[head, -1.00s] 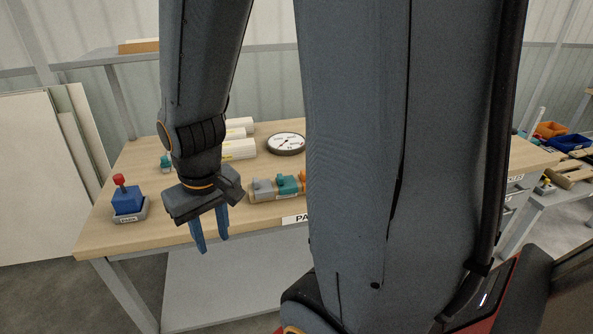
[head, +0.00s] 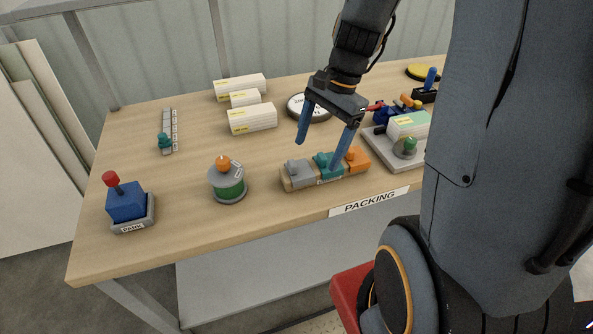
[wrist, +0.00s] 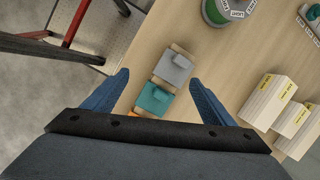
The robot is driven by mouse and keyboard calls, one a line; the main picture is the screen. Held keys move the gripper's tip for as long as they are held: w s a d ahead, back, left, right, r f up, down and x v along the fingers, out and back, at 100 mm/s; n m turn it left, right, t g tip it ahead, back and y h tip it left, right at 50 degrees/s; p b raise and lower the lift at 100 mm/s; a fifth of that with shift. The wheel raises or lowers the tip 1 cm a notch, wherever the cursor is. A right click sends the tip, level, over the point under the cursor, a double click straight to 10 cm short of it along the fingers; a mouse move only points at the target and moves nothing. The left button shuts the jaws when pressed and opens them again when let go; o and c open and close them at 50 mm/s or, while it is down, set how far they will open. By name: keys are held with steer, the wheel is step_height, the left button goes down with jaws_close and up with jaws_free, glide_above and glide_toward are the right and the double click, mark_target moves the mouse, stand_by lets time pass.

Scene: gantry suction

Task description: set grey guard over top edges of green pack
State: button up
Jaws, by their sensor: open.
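The grey guard (head: 300,173) sits at the left end of a wooden holder, beside a teal guard (head: 326,165) and an orange one (head: 357,159). It also shows in the wrist view (wrist: 173,68), ahead of the teal one. The green pack (head: 413,124), a pale box with a green top end, lies on a grey plate (head: 384,153) at the right. My gripper (head: 318,153) is open and empty above the holder. In the wrist view its fingers straddle the line of guards, with the grey guard between and just past the fingertips.
A spool with an orange knob (head: 228,182) and a blue PARK block with a red knob (head: 126,201) stand to the left. White boxes (head: 252,119) and a round dial (head: 308,106) lie behind.

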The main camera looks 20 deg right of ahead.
mark_target(306, 168)
steer(key=m, duration=0.1)
steer(key=w+d+m+y, duration=0.1)
steer(key=w+d+f+m, duration=0.1)
steer(key=m, duration=0.1)
steer(key=shift+w+f+b, duration=0.1)
steer(key=shift+w+b, duration=0.15)
steer(key=shift+b, duration=0.05)
steer(key=shift+w+f+m+y, duration=0.2)
steer(key=shift+m+y, duration=0.1)
steer(key=shift+m, duration=0.1)
steer(key=x, duration=0.2)
steer(key=p+x, duration=0.1)
steer(key=x, duration=0.4)
steer(key=shift+a, duration=0.35)
steer(key=c, duration=1.1)
